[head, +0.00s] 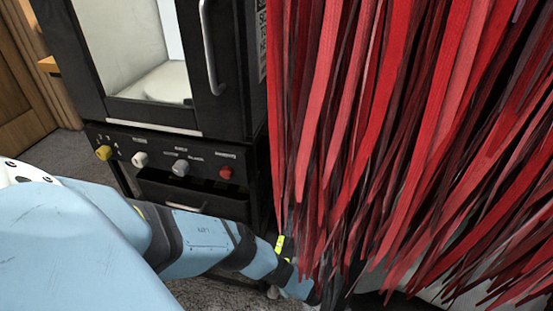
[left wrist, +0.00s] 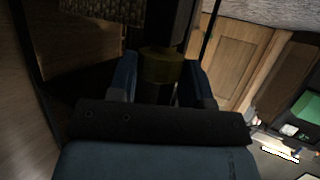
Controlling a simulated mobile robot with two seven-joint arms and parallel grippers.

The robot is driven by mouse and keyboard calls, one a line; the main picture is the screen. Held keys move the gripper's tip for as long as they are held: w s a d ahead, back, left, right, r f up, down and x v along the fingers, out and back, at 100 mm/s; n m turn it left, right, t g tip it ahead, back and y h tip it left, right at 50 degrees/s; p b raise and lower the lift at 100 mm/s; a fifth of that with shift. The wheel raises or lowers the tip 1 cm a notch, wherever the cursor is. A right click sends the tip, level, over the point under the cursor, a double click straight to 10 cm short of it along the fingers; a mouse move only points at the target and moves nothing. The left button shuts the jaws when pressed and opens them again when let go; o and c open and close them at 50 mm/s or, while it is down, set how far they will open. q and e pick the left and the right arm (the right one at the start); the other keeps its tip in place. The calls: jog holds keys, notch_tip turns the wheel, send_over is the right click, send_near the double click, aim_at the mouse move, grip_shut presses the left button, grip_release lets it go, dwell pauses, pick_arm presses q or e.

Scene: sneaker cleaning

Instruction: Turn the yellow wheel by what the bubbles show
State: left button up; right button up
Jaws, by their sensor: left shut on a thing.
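In the left wrist view, a dark yellow round wheel (left wrist: 161,66) sits between the two blue fingers of my left gripper (left wrist: 162,80), which is shut on it. The picture is dim, so the wheel's turn and any marks on it cannot be read. In the head view, my left arm reaches right and its end goes behind hanging red strips, so the gripper and this wheel are hidden there. A separate small yellow knob (head: 103,152) is on the black cabinet's panel, apart from my gripper. I make out no bubbles. My right gripper is not in view.
The black cabinet (head: 230,70) has a window onto a pale inside, and white, grey and red knobs (head: 226,172) on its panel. Red strips (head: 400,120) fill the right of the head view. A wooden door (head: 20,100) is at the left.

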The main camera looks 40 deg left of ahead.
pick_arm(q)
jog(key=shift+s+r+m+t, duration=0.1)
jog(key=shift+r+m+t, duration=0.1)
jog(key=shift+m+t, duration=0.45)
jog(key=shift+m+t+p, duration=0.35)
jog(key=shift+t+p, duration=0.05)
jog(key=shift+t, duration=0.15)
jog(key=shift+s+f+m+t, duration=0.1)
jog(key=shift+f+m+t, duration=0.1)
jog(key=shift+m+t, duration=0.1)
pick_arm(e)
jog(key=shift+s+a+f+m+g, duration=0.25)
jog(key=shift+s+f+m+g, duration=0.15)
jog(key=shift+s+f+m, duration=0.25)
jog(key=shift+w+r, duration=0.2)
pick_arm(q)
jog(key=o, duration=0.9)
jog(key=shift+o, duration=0.2)
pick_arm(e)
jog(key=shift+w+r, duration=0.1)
